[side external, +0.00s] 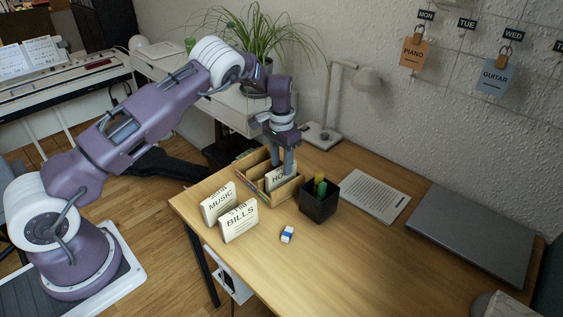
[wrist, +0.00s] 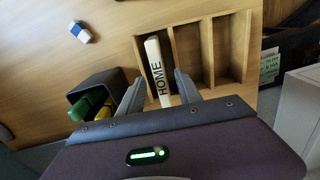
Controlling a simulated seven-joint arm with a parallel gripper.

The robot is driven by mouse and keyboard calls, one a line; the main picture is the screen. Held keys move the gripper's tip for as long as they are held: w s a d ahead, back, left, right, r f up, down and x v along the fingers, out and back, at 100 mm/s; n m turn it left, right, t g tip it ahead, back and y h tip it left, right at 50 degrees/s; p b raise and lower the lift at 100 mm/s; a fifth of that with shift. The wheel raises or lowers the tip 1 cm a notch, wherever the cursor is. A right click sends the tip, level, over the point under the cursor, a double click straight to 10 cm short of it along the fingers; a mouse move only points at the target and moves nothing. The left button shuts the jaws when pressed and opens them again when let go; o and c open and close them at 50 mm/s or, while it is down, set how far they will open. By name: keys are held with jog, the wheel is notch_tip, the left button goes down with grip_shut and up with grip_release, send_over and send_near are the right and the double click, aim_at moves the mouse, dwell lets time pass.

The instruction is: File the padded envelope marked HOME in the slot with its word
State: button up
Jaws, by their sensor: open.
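The padded envelope marked HOME (side external: 278,178) is cream with black letters. It stands on edge in the end compartment of the wooden slotted rack (side external: 285,195), nearest the pen cup. In the wrist view the envelope (wrist: 155,68) shows edge-on at the left end of the rack (wrist: 207,52), with bare compartments to its right. My gripper (side external: 282,163) is open, its fingers pointing down at the envelope. In the wrist view the fingers (wrist: 158,90) stand apart on either side of it. I cannot read any words on the rack's slots.
Envelopes marked MUSIC (side external: 217,203) and BILLS (side external: 239,222) stand on the desk in front of the rack. A black pen cup (side external: 320,204) is close by the rack. An eraser (side external: 287,234), a paper sheet (side external: 369,194) and a laptop (side external: 475,232) lie on the desk.

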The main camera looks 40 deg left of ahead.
jog(key=shift+r, duration=0.15)
notch_tip(320, 180, up, 12)
dwell(0.9)
jog(key=s+d+r+n+t+h, duration=0.1)
jog(key=s+d+r, duration=0.2)
jog(key=s+r, duration=0.55)
jog(key=s+d+r+n+t, duration=0.1)
jog(key=s+d+r+t, duration=0.15)
jog(key=s+r, duration=0.6)
jog(key=s+d+t, duration=0.1)
jog(key=s+d, duration=0.1)
jog(key=s, duration=0.8)
jog(key=s+d+m+t+y, duration=0.1)
jog(key=s+d, duration=0.2)
jog(key=s, duration=0.8)
jog(key=shift+s, duration=0.2)
